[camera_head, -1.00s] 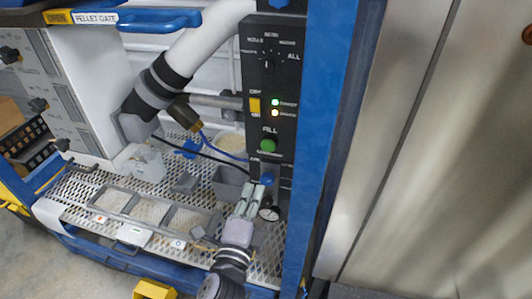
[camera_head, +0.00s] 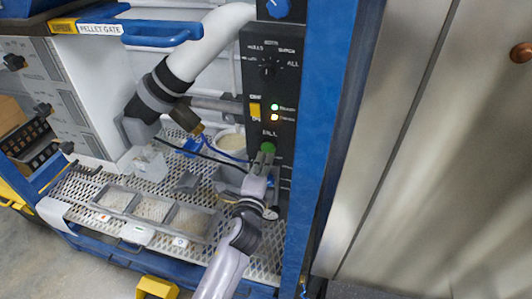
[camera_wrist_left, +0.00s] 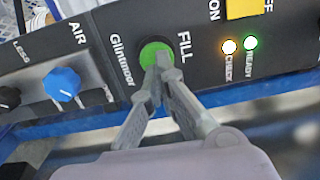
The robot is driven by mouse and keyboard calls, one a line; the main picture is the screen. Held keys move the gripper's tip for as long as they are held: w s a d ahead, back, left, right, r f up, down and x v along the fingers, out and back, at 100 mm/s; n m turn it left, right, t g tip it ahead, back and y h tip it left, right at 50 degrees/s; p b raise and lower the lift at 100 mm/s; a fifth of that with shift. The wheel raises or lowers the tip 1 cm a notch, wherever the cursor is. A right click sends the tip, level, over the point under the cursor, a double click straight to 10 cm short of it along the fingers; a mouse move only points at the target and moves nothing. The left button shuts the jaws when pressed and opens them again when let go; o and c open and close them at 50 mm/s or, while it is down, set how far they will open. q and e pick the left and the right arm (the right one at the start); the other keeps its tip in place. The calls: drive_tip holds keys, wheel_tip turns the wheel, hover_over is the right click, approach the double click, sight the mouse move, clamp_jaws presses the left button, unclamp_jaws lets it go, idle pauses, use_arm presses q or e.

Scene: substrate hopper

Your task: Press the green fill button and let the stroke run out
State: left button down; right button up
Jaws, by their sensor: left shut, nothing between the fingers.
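The green fill button (camera_head: 268,147) is on the black control panel (camera_head: 257,50), below the word FILL. It also shows in the left wrist view (camera_wrist_left: 149,50), partly hidden behind my fingertips. My left gripper (camera_head: 264,156) is shut with nothing between its fingers. Its tips (camera_wrist_left: 163,60) overlap the button in both views. I cannot tell whether they touch it or whether the button is pressed in. My right gripper is not in view.
A yellow switch (camera_head: 254,110) and two lit lamps (camera_head: 275,112) sit above the button. A blue AIR knob (camera_wrist_left: 62,83) is beside it. A compartment tray (camera_head: 150,208) stands on the mesh deck. A blue post (camera_head: 325,120) rises right of the panel.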

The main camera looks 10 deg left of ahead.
use_arm(q)
drive_tip(key=shift+w, duration=0.95)
